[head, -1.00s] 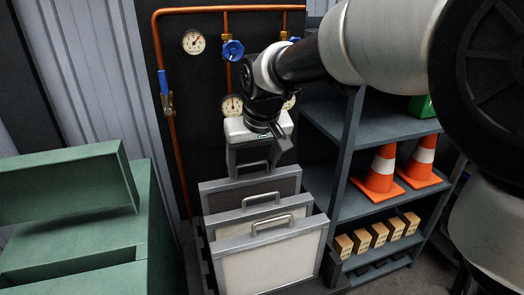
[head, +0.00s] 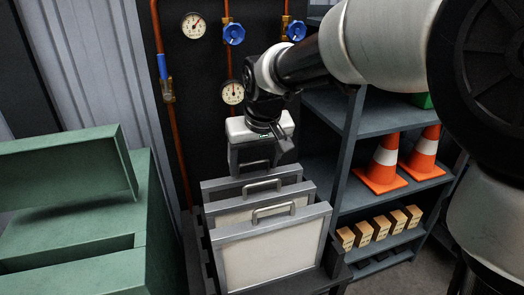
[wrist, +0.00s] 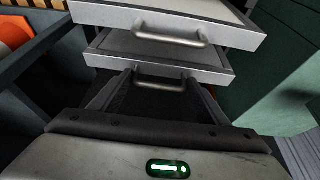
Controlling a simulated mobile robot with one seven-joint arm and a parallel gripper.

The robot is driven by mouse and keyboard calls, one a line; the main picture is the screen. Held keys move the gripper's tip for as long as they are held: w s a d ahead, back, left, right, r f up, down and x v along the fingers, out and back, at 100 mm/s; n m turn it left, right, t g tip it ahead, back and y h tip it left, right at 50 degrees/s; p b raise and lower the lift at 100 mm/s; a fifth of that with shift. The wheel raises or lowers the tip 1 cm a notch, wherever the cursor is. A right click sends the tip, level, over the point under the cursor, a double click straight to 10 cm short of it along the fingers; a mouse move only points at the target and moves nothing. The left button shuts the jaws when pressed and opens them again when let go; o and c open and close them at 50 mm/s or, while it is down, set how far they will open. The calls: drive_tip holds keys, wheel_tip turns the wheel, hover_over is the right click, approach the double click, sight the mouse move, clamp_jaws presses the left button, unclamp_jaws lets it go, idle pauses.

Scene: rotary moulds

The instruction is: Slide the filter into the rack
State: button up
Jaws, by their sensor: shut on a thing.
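A rack (head: 335,268) holds framed filters, each with a handle on its top edge. The front filter (head: 275,255) and the middle filter (head: 235,212) have pale faces and stand upright. The rearmost filter (head: 290,174) has a grey frame and a darker mesh; its lower part is hidden behind the others. My gripper (head: 252,167) points down over this rear filter and is shut on it at its handle. Its top edge sits a little higher in the picture than the middle filter's. The wrist view shows framed edges with handles (wrist: 170,35) close to my fingers (wrist: 150,102).
A green cabinet (head: 155,205) stands at the left. Copper pipes with blue valves and gauges (head: 232,92) run on the panel behind. Shelves (head: 365,205) with orange cones (head: 388,165) and small boxes (head: 378,228) stand close at the right.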

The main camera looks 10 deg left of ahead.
drive_tip(key=o, duration=2)
drive_tip(key=shift+c, duration=0.2)
drive_tip(key=shift+r, duration=0.1)
